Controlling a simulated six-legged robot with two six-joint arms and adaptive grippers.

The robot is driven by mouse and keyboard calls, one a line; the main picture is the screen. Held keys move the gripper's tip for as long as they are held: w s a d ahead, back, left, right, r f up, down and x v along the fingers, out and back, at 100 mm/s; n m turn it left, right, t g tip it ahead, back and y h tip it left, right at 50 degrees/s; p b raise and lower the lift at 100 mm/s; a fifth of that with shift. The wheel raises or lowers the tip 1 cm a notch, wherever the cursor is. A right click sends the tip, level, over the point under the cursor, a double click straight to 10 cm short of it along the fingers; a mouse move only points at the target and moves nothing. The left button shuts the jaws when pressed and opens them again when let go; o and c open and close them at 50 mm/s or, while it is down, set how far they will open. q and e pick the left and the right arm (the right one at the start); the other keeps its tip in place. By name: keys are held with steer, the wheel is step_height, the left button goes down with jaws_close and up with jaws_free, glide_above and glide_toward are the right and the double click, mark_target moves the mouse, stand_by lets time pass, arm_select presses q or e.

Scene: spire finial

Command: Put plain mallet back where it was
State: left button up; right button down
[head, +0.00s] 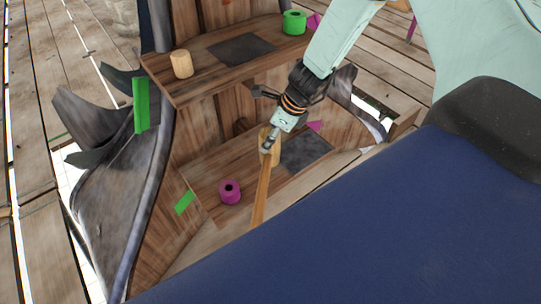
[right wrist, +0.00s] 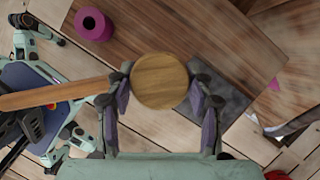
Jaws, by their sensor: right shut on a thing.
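The plain mallet has a pale wooden head (head: 266,158) and a long plain wooden handle (head: 261,196). My right gripper (head: 270,144) is shut on the mallet's head, over the lower shelf (head: 215,170). In the right wrist view the round end of the mallet head (right wrist: 160,81) sits between the two fingers (right wrist: 160,105), and the handle (right wrist: 55,93) runs out to the left. In the head view the handle points down past the shelf's front edge. I cannot tell whether the head touches the shelf. My left gripper is not in view.
A dark square patch (head: 308,150) lies on the lower shelf, right of the mallet, and a magenta roll (head: 229,191) stands left of it. The upper shelf (head: 205,78) holds a wooden cylinder (head: 181,64), a green roll (head: 294,22) and another dark patch (head: 241,49).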

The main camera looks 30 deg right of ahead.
steer(key=shift+a+f+b, duration=0.15)
steer(key=shift+f+b, duration=0.3)
steer(key=shift+f, duration=0.65)
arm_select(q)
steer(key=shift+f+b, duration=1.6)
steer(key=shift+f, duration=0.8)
arm_select(e)
steer(key=shift+f, duration=1.55)
steer(key=shift+f, duration=0.1)
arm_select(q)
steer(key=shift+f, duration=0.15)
arm_select(e)
steer(key=c, duration=0.5)
jaws_free()
